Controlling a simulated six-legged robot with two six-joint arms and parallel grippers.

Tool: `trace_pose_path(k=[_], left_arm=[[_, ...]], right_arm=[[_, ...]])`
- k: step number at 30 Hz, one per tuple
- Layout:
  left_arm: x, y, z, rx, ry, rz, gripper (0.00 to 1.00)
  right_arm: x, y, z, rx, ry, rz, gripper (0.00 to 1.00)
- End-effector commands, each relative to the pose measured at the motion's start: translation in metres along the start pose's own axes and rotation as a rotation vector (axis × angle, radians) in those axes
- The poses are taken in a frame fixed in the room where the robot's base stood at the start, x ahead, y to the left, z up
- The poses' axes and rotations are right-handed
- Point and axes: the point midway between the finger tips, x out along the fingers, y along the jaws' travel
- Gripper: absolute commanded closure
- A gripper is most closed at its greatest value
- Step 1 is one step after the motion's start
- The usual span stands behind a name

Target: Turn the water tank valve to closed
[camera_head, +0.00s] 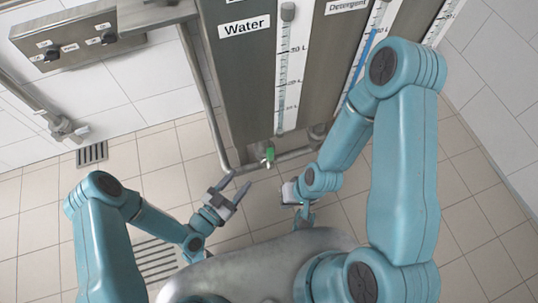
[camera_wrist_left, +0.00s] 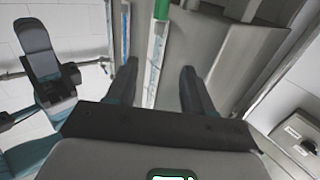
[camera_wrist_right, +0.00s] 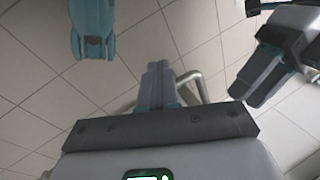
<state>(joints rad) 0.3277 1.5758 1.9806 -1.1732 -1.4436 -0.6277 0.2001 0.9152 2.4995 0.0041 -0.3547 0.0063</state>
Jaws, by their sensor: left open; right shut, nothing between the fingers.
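The water tank (camera_head: 236,80) is a tall grey metal tank labelled "Water" with a sight gauge. Its small green valve (camera_head: 268,154) sits on the pipe near the tank's foot. A green piece, likely the valve handle, also shows at the top of the left wrist view (camera_wrist_left: 161,10). My left gripper (camera_head: 232,187) is open and empty, below and left of the valve and apart from it. Its fingers show spread in the left wrist view (camera_wrist_left: 158,80). My right gripper's fingers are together and empty in the right wrist view (camera_wrist_right: 157,70); in the head view it is partly hidden.
A detergent tank (camera_head: 345,28) stands right of the water tank. A pipe (camera_head: 205,95) runs down the water tank's left side. A control box (camera_head: 75,42) is on the left wall. Floor drains (camera_head: 155,258) lie in the tiles. My two grippers are close together.

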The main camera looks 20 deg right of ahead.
Motion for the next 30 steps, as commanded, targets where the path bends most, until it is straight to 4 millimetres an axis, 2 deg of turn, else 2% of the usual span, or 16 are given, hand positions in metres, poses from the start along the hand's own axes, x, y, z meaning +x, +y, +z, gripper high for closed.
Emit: trace_pose_path(k=[1,4,8,11,14,24,30], left_arm=[[-0.001,0.004,0.018,-0.01,-0.003,0.001,0.48],[-0.002,0.007,0.031,-0.021,-0.007,0.001,0.48],[-0.001,0.007,0.037,-0.024,-0.009,0.0,0.48],[0.008,0.008,0.036,-0.022,-0.009,0.002,0.48],[0.026,0.009,0.036,-0.019,-0.007,0.004,0.48],[0.108,0.008,0.038,-0.018,-0.006,-0.001,0.48],[0.144,0.006,0.038,-0.021,-0.007,-0.004,0.48]], right_arm=[[0.014,0.005,0.0,0.001,0.001,0.0,1.0],[0.023,0.009,0.0,0.001,0.002,0.0,1.0],[0.028,0.011,-0.001,0.002,0.002,0.0,1.0],[0.03,0.011,-0.002,0.002,0.006,0.0,1.0],[0.033,0.013,-0.004,0.001,0.013,0.0,1.0],[0.057,0.02,-0.02,-0.011,0.067,-0.002,1.0],[0.067,0.024,-0.029,-0.018,0.099,-0.003,1.0]])
